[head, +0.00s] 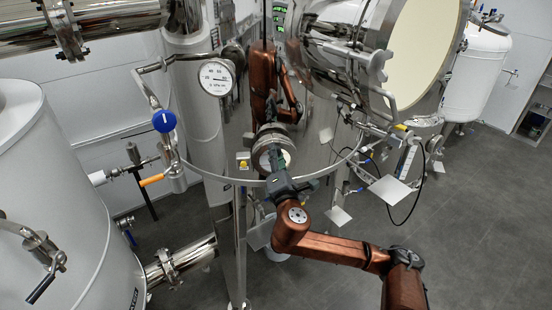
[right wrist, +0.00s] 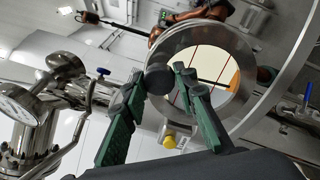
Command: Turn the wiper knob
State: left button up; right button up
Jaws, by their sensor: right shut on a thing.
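The wiper knob (right wrist: 159,79) is a short black round knob in front of a round sight glass with a metal rim (right wrist: 239,110) in the right wrist view. My right gripper (right wrist: 162,82) has its green and black fingers shut on the knob, one finger on each side. In the head view my right gripper (head: 279,178) is up against the sight glass (head: 263,154) on the shiny tank. The knob is hard to make out there, behind the gripper. My left gripper is not in view.
A curved metal rail (head: 225,180) runs around the tank close to my right gripper. A yellow knob (right wrist: 169,142) sits by the glass's rim. Open grey floor (head: 470,220) lies at the right.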

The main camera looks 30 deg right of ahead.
jog(key=m+h, duration=0.1)
jog(key=m, duration=0.5)
jog(key=m+h+b, duration=0.1)
jog(key=m, duration=0.6)
jog(key=shift+a+g, duration=0.1)
jog(key=shift+g, duration=0.2)
jog(key=o, duration=1.2)
jog(key=shift+c, duration=0.2)
jog(key=v, duration=1.2)
